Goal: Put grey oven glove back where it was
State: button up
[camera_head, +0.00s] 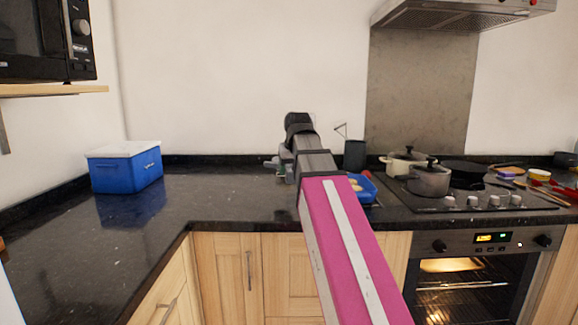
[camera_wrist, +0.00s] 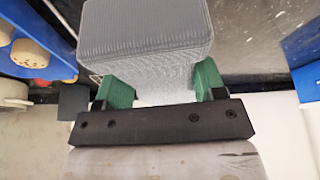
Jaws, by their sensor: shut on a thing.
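The grey oven glove (camera_wrist: 145,35) fills the top middle of the wrist view as a ribbed, block-like grey shape. My gripper (camera_wrist: 163,88) has its two green fingertips on either side of its near end and is shut on it. In the head view my gripper (camera_head: 282,168) is over the back of the dark counter, largely hidden by my arm. I cannot make out the glove clearly there. A small wire hook (camera_head: 341,130) is on the wall to the right of my gripper.
A blue tray (camera_head: 368,190) with round pale items and a dark container (camera_head: 355,155) stand right of my gripper. Pots (camera_head: 430,180) sit on the hob (camera_head: 480,201). A blue box with a white lid (camera_head: 126,172) stands left. The counter (camera_head: 215,190) between is clear.

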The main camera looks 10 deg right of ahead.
jog(key=shift+f, duration=4.7)
jog(key=o, duration=1.2)
jog(key=shift+w+r, duration=0.1)
jog(key=shift+r, duration=4.4)
